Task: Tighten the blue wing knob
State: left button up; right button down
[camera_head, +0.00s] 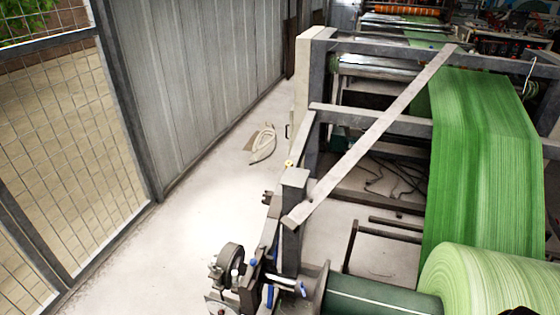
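Small blue parts show on the machine's near end at the bottom centre. One blue part (301,288) sits by the flange at the end of the dark green roller (375,298). A taller blue piece (269,296) and a small blue spot (253,263) lie to its left, near a dark handwheel-like part (230,260). They are too small to tell which is the wing knob or how tight it is. Neither of my grippers can be made out.
A large green roll (490,280) and its green web (485,160) fill the right side. A grey diagonal bar (375,135) crosses the machine frame. Pale floor (180,235) is open on the left, bounded by a mesh fence (70,150). A coiled hose (264,142) lies by the wall.

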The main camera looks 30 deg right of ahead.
aim_at(303, 288)
jog(key=k+l+z, duration=0.1)
jog(key=z, duration=0.95)
jog(key=k+l, duration=0.05)
